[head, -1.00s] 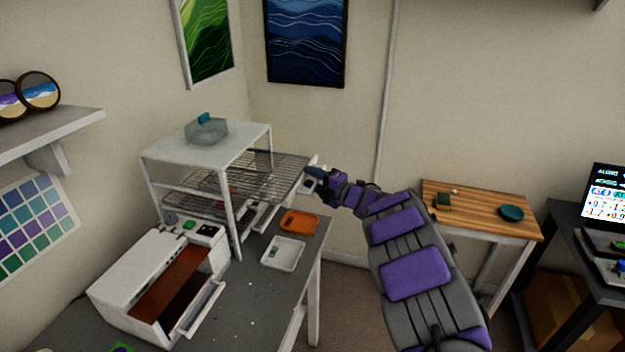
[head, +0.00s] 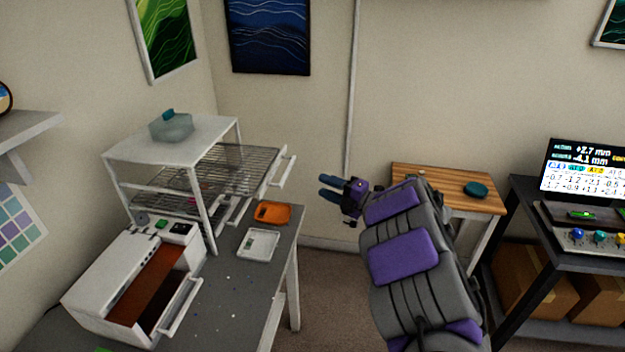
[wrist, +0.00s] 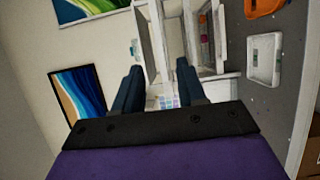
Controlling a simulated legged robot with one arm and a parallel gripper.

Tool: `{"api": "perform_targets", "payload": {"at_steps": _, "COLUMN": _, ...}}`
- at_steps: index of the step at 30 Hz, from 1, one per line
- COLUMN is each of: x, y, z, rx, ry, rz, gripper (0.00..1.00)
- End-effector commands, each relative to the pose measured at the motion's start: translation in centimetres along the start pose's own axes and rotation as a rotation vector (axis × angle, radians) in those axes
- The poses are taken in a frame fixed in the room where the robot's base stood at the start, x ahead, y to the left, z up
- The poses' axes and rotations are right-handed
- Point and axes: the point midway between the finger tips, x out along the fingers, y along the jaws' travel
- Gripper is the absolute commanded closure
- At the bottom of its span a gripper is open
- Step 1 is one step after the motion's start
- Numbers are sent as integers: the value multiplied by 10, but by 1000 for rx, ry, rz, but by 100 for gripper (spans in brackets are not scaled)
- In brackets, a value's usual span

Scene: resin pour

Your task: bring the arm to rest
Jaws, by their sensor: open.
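My gripper (head: 328,188) is open and empty in the head view. It is in the air to the right of the wire rack, apart from it, with the purple and grey arm folded behind it at lower right. In the wrist view its two dark blue fingers (wrist: 156,88) stand apart with nothing between them. The white rack unit (wrist: 205,40) shows beyond the fingers in the wrist view.
A grey table (head: 262,275) holds the white rack frame (head: 208,215), an open white machine (head: 95,290), an orange tray (head: 290,213) and a white tray (head: 258,260). A wooden side table (head: 440,184) with a teal dish (head: 476,189) is behind my arm. A monitor stand (head: 530,240) is at right.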

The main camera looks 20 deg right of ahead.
Motion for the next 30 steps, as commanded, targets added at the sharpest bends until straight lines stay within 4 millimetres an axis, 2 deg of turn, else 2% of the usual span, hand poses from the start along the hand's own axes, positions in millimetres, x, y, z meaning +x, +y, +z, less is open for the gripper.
{"api": "perform_targets", "payload": {"at_steps": 6, "x": -16, "y": -1, "z": 0, "rx": 1, "ry": -1, "rz": -3, "gripper": 60}}
{"api": "perform_targets", "payload": {"at_steps": 23, "x": -16, "y": 0, "z": 0, "rx": 0, "ry": -4, "rz": -4, "gripper": 60}}
{"api": "perform_targets", "payload": {"at_steps": 26, "x": -13, "y": 5, "z": 7, "rx": -4, "ry": -44, "rz": -24, "gripper": 60}}
{"api": "perform_targets", "payload": {"at_steps": 30, "x": -7, "y": 24, "z": 31, "rx": -3, "ry": -205, "rz": -90, "gripper": 60}}
